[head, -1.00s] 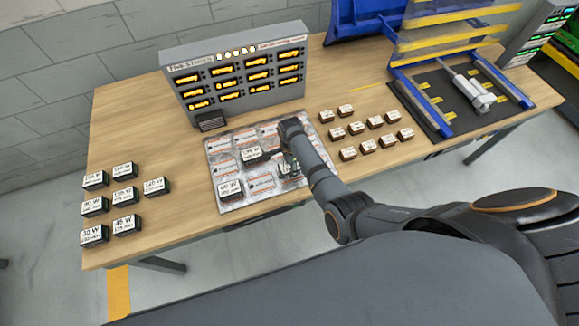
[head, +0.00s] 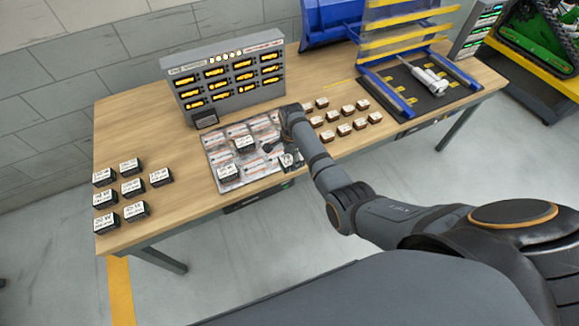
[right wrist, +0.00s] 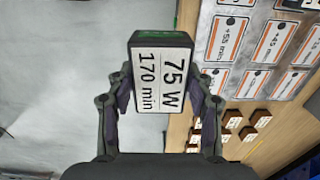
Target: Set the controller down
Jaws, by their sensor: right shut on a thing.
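My right gripper (right wrist: 160,100) is shut on a dark box-shaped controller (right wrist: 161,45) with a white label reading "75 W 170 min". In the right wrist view both fingers press its sides, and grey floor shows behind much of it. In the head view the right gripper (head: 283,155) is at the front right part of the silver labelled mat (head: 213,160), with the controller (head: 289,161) partly hidden by the arm. My left gripper is not in view.
Several labelled dark blocks (head: 131,187) stand at the table's left. Several small brown blocks (head: 345,129) stand right of the mat. A grey display box (head: 228,78) stands behind it. A blue-yellow rack (head: 410,60) is at the right. Bare wood (head: 180,200) lies left of the mat.

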